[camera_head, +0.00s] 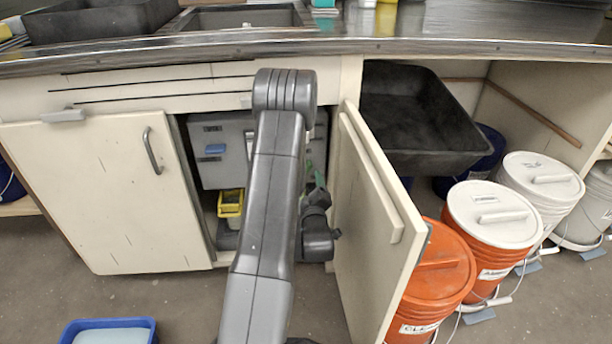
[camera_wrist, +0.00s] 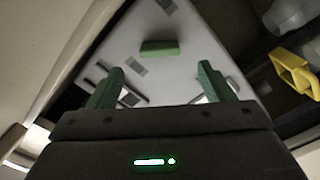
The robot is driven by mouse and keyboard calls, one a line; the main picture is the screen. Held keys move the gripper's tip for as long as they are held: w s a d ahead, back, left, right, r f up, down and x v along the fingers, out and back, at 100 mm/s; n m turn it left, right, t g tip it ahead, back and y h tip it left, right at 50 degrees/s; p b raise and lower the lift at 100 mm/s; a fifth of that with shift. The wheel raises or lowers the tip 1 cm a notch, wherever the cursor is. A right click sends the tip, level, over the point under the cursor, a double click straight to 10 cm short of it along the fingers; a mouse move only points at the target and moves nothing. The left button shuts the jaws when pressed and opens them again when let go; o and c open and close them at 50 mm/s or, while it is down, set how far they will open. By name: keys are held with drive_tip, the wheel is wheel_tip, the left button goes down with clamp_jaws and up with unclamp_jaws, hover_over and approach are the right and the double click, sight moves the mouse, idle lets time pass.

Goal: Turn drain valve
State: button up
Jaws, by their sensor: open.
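A pale grey box (camera_head: 222,170) stands in the open cabinet under the sink; it also fills the middle of the wrist view (camera_wrist: 175,85). A small green bar (camera_wrist: 159,47) lies on its face, with dark slots and grey labels around it. I cannot tell for certain whether the bar is the drain valve. A blue patch (camera_head: 215,149) shows on the box in the head view. My gripper (camera_wrist: 158,73) is open, its two green fingers apart and empty, pointing at the box. The bar appears beyond the fingertips, between them. My arm hides part of the box in the head view.
The open cabinet door (camera_head: 380,230) stands close to the right of my arm; the left door (camera_head: 100,195) is shut. Orange buckets (camera_head: 437,275) and a black basin (camera_head: 425,115) lie right. A blue tub (camera_head: 108,330) sits on the floor.

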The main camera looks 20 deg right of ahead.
drive_tip(key=b+x, duration=0.1)
drive_tip(key=x, duration=0.6)
drive_tip(key=c, duration=1)
